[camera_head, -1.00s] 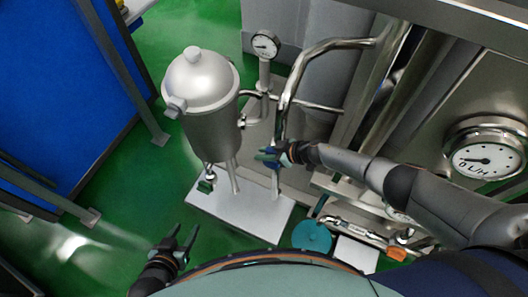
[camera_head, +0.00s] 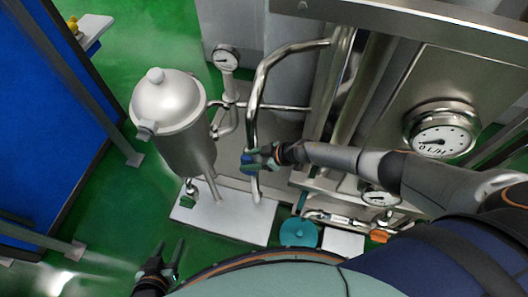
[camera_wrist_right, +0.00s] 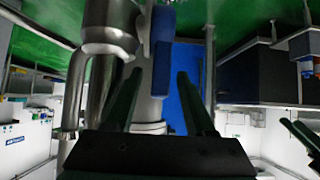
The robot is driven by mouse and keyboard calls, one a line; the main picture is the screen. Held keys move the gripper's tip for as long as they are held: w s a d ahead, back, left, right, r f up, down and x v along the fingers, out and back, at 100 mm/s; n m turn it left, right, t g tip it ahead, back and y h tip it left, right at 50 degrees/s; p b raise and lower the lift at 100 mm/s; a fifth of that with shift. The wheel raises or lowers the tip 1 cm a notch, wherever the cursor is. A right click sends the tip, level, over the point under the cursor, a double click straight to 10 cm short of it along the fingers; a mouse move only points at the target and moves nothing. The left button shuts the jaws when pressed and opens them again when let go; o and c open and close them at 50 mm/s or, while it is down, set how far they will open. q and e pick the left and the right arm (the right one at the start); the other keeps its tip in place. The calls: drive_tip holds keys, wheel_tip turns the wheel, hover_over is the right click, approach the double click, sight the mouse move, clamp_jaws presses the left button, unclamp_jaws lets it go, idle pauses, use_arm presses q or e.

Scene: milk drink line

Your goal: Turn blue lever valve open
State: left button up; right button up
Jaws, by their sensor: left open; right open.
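The blue lever (camera_wrist_right: 163,55) shows in the right wrist view as a long blue handle beside a steel valve body (camera_wrist_right: 108,28). It lies ahead of and between the two fingers of my right gripper (camera_wrist_right: 157,78). In the head view, my right gripper (camera_head: 250,160) is at the bent steel pipe, and its fingers partly hide the valve there. It is open, and I cannot tell whether a finger touches the lever. My left gripper (camera_head: 171,252) is open and empty, low over the green floor.
A steel lidded vessel (camera_head: 172,115) stands left of the pipe on a white base plate (camera_head: 232,222). A small gauge (camera_head: 227,60) is behind it. A large flow gauge (camera_head: 440,132) is on the steel machine at right. A blue panel (camera_head: 50,130) bounds the left.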

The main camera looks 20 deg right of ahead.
drive_tip(key=shift+b+v, duration=0.35)
drive_tip(key=shift+v, duration=0.5)
drive_tip(key=v, duration=0.6)
drive_tip(key=shift+d, duration=0.1)
drive_tip(key=s+a+r+m+t, duration=0.2)
drive_tip(key=s+a, duration=0.1)
drive_tip(key=a, duration=0.3)
drive_tip(key=s+a+r+m+t, duration=0.2)
drive_tip(key=s+a, duration=0.1)
drive_tip(key=a, duration=0.3)
drive_tip(key=s+d+f+m+h, duration=0.2)
drive_tip(key=s+d+m+h, duration=0.3)
drive_tip(key=s+d, duration=0.6)
drive_tip(key=shift+s+d+g+h, duration=0.3)
drive_tip(key=shift+d+h, duration=0.3)
drive_tip(key=shift+d, duration=0.5)
drive_tip(key=shift+f, duration=0.1)
drive_tip(key=shift+c, duration=0.4)
